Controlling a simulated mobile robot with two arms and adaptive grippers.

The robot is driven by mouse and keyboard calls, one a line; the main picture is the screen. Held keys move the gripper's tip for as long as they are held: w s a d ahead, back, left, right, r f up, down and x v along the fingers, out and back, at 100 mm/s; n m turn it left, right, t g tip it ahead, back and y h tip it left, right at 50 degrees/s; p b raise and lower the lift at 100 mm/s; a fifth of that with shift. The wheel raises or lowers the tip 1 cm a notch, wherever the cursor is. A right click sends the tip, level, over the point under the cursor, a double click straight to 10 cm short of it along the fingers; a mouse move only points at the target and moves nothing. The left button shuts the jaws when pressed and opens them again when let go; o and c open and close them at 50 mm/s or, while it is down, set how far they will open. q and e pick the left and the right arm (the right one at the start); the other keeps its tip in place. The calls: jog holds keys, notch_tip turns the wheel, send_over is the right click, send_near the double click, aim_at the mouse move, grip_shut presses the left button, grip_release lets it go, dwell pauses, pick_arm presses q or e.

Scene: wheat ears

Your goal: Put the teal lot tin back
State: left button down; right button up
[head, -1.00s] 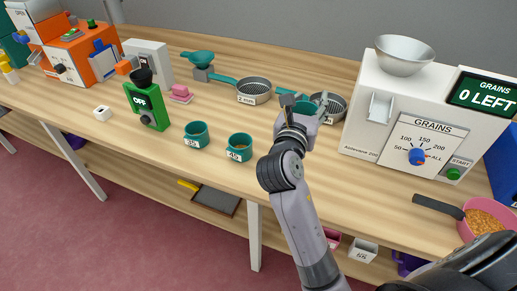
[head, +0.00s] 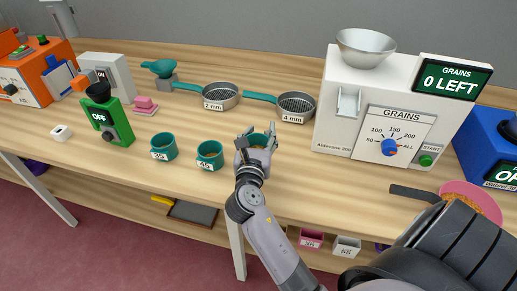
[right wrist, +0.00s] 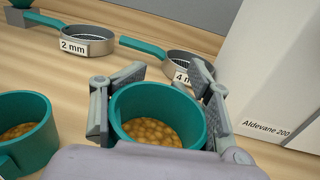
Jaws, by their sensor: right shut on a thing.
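My right gripper (head: 256,143) is shut on a teal lot tin (head: 259,139), with one finger on each side of it. The right wrist view shows the tin (right wrist: 152,96) upright, with tan grains inside. I cannot tell whether its base touches the table. It is just right of the teal tin labelled 45 (head: 210,155), and the teal tin labelled 35 (head: 163,147) stands farther left. A neighbouring teal tin with grains also shows at the left of the right wrist view (right wrist: 28,145). My left gripper is not in view.
Behind the held tin lie the 2 mm sieve (head: 220,97) and 4 mm sieve (head: 296,106). The white grain counter (head: 335,112) stands to the right, reading 0 LEFT. A pink pan (head: 470,199) of grain is near the right front.

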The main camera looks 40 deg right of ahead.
aim_at(258, 146)
jog(key=shift+f+b, duration=0.5)
jog(key=shift+f, duration=1.95)
jog(key=shift+f, duration=0.15)
jog(key=o, duration=1.5)
jog(key=shift+o, duration=0.2)
jog(key=shift+s+a, duration=0.1)
jog(key=v, duration=1.1)
jog(key=shift+s+a, duration=0.2)
jog(key=shift+s, duration=0.1)
